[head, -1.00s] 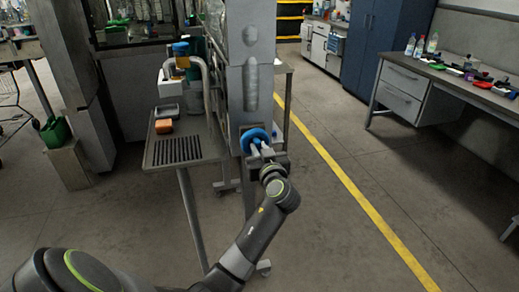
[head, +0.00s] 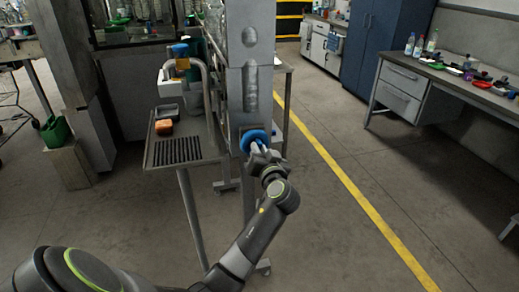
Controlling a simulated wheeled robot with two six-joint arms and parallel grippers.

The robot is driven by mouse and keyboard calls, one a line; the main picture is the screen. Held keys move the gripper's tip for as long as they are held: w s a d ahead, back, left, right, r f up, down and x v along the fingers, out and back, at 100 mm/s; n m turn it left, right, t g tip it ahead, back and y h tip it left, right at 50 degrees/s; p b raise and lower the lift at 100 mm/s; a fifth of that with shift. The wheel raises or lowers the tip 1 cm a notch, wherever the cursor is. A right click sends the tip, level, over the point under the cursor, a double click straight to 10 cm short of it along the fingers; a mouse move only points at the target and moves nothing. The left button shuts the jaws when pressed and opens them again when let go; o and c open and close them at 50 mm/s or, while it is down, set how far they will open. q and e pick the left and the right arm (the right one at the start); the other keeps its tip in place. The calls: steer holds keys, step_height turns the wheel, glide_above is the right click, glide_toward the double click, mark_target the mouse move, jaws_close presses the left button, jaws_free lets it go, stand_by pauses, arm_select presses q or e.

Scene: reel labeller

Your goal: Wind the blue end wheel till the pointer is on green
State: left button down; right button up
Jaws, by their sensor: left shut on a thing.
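The blue end wheel (head: 254,140) is on the end face of the grey machine (head: 249,92), facing me. My left gripper (head: 261,150) is at the wheel and shut on a part of it, seemingly its handle. The gripper covers the lower right of the wheel. The pointer and its green mark cannot be made out in this view. My right gripper is not in view.
A grey side shelf with a slotted grate (head: 178,150) stands left of the wheel, with an orange block (head: 163,127) on it. A workbench (head: 405,84) with bottles stands at the right. The floor around the yellow line (head: 350,187) is clear.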

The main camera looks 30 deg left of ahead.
arm_select(q)
steer(key=m+p, duration=0.2)
steer(key=m, duration=0.4)
steer(key=m+p, duration=0.3)
steer(key=m, duration=0.4)
steer(key=shift+w+d+f, duration=0.1)
steer(key=shift+w, duration=0.05)
steer(key=shift+p, duration=0.3)
steer(key=c, duration=1.4)
jaws_free()
steer(key=shift+f, duration=0.1)
steer(key=shift+o, duration=0.2)
